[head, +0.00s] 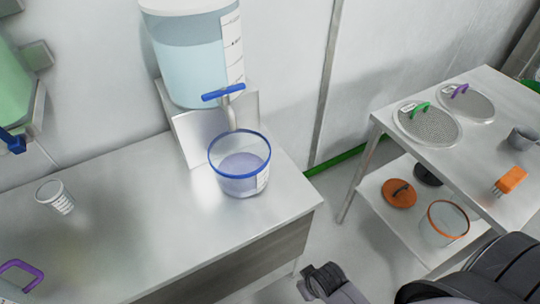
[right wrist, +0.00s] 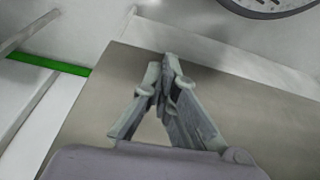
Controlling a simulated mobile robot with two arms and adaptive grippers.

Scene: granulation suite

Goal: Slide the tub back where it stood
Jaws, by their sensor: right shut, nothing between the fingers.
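A clear tub with a blue rim (head: 240,150) stands upright on the steel bench (head: 130,215), close to its right end. It holds some purplish contents and has a white label on its side. It is right below the tap (head: 226,100) of a large container of blue liquid (head: 190,60). My right gripper (right wrist: 170,60) is shut and empty in the right wrist view, its fingertips together. The tub does not show in that view, and nothing is between the fingers. My left gripper is not in view.
A small labelled cup (head: 56,197) and a purple handle (head: 22,272) are on the bench's left part. A side table (head: 440,160) at right holds sieves (head: 428,125); an orange-rimmed tub (head: 445,222) stands on its lower shelf. The bench front beside the tub is clear.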

